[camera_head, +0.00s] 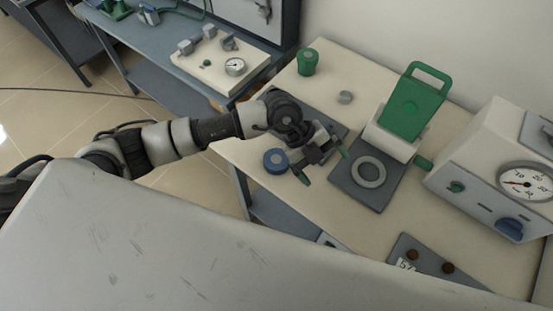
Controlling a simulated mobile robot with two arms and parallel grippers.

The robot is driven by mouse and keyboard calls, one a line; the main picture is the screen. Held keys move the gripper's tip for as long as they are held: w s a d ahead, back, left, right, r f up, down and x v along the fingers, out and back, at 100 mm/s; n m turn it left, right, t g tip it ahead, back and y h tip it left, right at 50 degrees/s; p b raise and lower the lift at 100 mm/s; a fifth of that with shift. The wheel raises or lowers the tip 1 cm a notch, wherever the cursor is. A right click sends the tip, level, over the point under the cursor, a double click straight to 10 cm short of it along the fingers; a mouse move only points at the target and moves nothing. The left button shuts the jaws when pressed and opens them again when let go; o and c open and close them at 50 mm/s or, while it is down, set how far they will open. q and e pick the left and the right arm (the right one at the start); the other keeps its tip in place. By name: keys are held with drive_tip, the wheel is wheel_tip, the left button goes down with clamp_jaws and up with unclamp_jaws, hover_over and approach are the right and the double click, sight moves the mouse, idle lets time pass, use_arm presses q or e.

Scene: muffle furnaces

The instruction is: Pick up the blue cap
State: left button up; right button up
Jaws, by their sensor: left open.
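The blue cap (275,161) is a short round piece on the cream table, near its left front edge. My left gripper (322,165) reaches in from the left, above the table, just right of the cap. Its two fingers with green tips are apart, with nothing seen between them. The cap is outside the fingers. Whether the gripper touches the cap cannot be told. My right gripper does not show.
A dark plate with a grey ring (368,172) and an upright green-handled lid (414,105) stand right of the gripper. A green container (307,62) is behind. A gauge box (500,170) stands at right. A dark panel (436,262) lies in front.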

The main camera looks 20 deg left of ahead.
use_arm(q)
drive_tip(key=w+a+f+y, duration=0.1)
drive_tip(key=a+y, duration=0.1)
drive_tip(key=a, duration=0.2)
drive_tip(key=w+a+n+t+y, duration=0.1)
drive_tip(key=w+a+y, duration=0.1)
drive_tip(key=a+y, duration=0.1)
drive_tip(key=w+a+f+y, duration=0.1)
drive_tip(key=a+y, duration=0.1)
drive_tip(key=a, duration=0.3)
drive_tip(key=shift+w+f+n+y, duration=0.3)
drive_tip(key=shift+n+y, duration=0.1)
drive_tip(key=p, duration=0.1)
hover_over(277, 159)
wheel_tip(277, 159, down, 4)
drive_tip(key=shift+d+f, duration=0.1)
drive_tip(key=shift+f, duration=0.15)
drive_tip(key=f, duration=0.2)
drive_tip(key=f+p, duration=0.1)
drive_tip(key=f, duration=0.1)
drive_tip(key=shift+a+f+p, duration=0.2)
drive_tip(key=shift+f+p, duration=0.1)
drive_tip(key=shift+f, duration=0.4)
drive_tip(key=shift+c, duration=0.3)
drive_tip(key=c, duration=0.9)
